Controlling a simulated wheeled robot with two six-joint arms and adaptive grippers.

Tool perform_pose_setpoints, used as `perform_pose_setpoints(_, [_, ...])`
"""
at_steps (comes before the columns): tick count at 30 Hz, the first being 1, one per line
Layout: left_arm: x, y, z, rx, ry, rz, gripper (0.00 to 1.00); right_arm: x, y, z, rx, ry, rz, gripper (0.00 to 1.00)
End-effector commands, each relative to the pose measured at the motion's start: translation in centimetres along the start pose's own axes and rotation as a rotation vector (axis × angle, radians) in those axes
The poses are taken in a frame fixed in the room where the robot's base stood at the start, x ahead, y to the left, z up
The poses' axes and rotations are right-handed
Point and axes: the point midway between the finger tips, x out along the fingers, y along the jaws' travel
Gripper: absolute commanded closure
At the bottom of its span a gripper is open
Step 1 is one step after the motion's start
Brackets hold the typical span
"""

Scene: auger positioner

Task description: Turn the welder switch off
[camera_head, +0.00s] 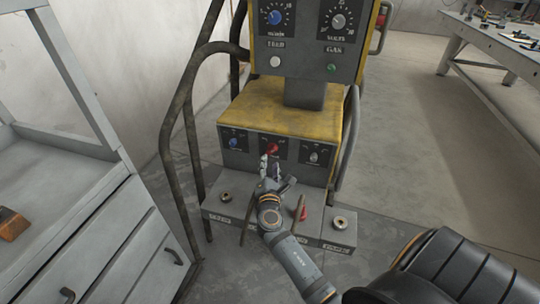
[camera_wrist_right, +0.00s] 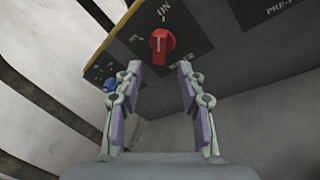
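The welder (camera_head: 262,110) is a yellow and grey machine in the middle of the head view. Its red switch (camera_head: 271,149) is on the lower dark front panel, and it shows large in the right wrist view (camera_wrist_right: 162,42) beside white "ON" lettering. My right gripper (camera_head: 270,163) is just in front of the switch. In the right wrist view its two fingers (camera_wrist_right: 159,70) are spread apart with nothing between them, and the switch is beyond the tips, centred on the gap. My left gripper is not in view.
A blue knob (camera_head: 233,142) and a grey knob (camera_head: 314,157) flank the switch. Bent metal rails (camera_head: 172,130) run along the welder's sides. A grey drawer cabinet (camera_head: 110,235) stands at left, and a workbench (camera_head: 490,40) stands at upper right. The floor at right (camera_head: 440,150) is clear.

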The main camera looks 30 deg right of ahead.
Motion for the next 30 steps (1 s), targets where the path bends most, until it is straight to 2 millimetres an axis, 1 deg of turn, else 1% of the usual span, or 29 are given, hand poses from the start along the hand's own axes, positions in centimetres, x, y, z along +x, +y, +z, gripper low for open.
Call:
perform_pose_setpoints(1, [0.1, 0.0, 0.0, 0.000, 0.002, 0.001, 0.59, 1.2, 0.0, 0.0, -0.001, -0.002, 0.003, 0.61])
perform_pose_setpoints(3, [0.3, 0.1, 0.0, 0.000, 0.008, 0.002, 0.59, 2.5, 0.0, 0.0, -0.001, -0.002, 0.001, 0.61])
perform_pose_setpoints(7, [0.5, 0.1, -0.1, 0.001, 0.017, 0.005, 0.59, 4.3, -0.1, -0.1, 0.000, -0.001, 0.001, 0.61])
perform_pose_setpoints(12, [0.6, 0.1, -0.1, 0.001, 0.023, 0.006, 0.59, 5.3, -0.1, 0.0, 0.001, 0.000, -0.001, 0.61])
perform_pose_setpoints(18, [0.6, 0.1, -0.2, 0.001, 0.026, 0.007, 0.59, 5.3, -0.1, 0.0, 0.001, 0.001, -0.001, 0.61])
perform_pose_setpoints(19, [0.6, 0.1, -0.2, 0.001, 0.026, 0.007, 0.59, 5.3, -0.1, 0.0, 0.001, 0.001, -0.001, 0.62])
perform_pose_setpoints(20, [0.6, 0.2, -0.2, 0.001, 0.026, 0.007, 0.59, 5.3, -0.1, 0.0, 0.001, 0.001, -0.001, 0.66])
perform_pose_setpoints(27, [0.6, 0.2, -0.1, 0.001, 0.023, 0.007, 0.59, 5.3, -0.1, 0.0, 0.001, 0.001, -0.001, 0.99])
perform_pose_setpoints(30, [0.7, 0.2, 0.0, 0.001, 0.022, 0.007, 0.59, 5.3, -0.1, 0.0, 0.001, 0.001, -0.001, 1.00])
